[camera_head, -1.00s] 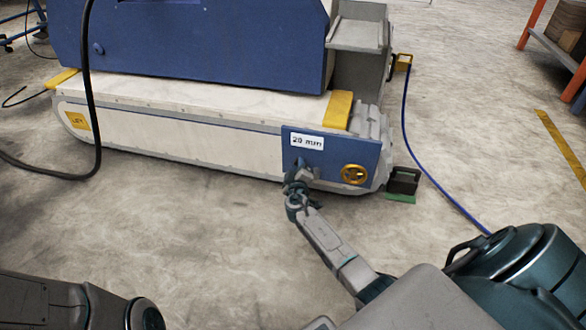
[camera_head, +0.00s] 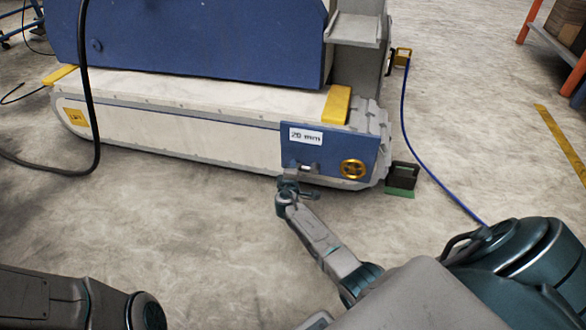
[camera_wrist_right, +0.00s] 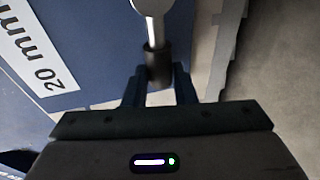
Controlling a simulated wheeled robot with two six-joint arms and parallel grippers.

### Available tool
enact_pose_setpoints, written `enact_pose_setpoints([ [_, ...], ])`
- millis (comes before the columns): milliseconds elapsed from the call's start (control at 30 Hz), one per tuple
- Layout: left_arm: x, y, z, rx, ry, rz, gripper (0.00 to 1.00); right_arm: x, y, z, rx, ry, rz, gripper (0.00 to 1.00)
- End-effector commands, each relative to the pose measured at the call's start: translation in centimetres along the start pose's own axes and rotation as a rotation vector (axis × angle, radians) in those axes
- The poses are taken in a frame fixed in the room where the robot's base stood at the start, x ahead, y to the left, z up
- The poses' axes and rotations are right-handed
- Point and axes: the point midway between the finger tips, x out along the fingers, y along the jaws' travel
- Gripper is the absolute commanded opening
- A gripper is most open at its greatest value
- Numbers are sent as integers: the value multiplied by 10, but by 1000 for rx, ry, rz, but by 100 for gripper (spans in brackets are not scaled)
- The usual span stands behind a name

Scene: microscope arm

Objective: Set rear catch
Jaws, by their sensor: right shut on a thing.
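The blue panel (camera_head: 330,148) with a "20 mm" label is on the right end of the machine's pale base. A small metal lever (camera_head: 305,168) stands out low on this panel, and its dark grip (camera_wrist_right: 158,68) and bright shaft show in the right wrist view. My right gripper (camera_head: 295,184) is at the panel's lower edge, shut on the grip, with one finger on each side of it. The lever's exact angle is hard to tell in the head view. My left arm shows at the lower left; its gripper is out of view.
A yellow handwheel (camera_head: 352,169) sits on the panel right of the lever. A dark block (camera_head: 402,177) on a green pad stands by the base's right end. A black cable (camera_head: 88,110) hangs at left, and a blue cable (camera_head: 405,125) runs along the floor. The floor in front is clear.

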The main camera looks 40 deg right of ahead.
Motion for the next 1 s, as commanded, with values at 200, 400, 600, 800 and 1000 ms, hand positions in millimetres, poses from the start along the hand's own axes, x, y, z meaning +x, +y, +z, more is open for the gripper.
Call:
enact_pose_setpoints([
  [200, 0, 0, 0, 0, 0, 0, 39, 0, -1, 0, -9, -1, -1, 0],
  [400, 0, 0, 0, 0, 0, 0, 39, 0, -1, 0, -9, -1, -1, 0],
  [600, 0, 0, 0, 0, 0, 0, 39, 0, -1, 0, -8, -1, -1, 46],
  [800, 0, 0, 0, 0, 0, 0, 39, 0, -1, 0, -8, -1, -1, 46],
  [1000, 1, 0, 1, 0, 0, 0, 39, 1, 2, 2, -8, 0, -1, 46],
])
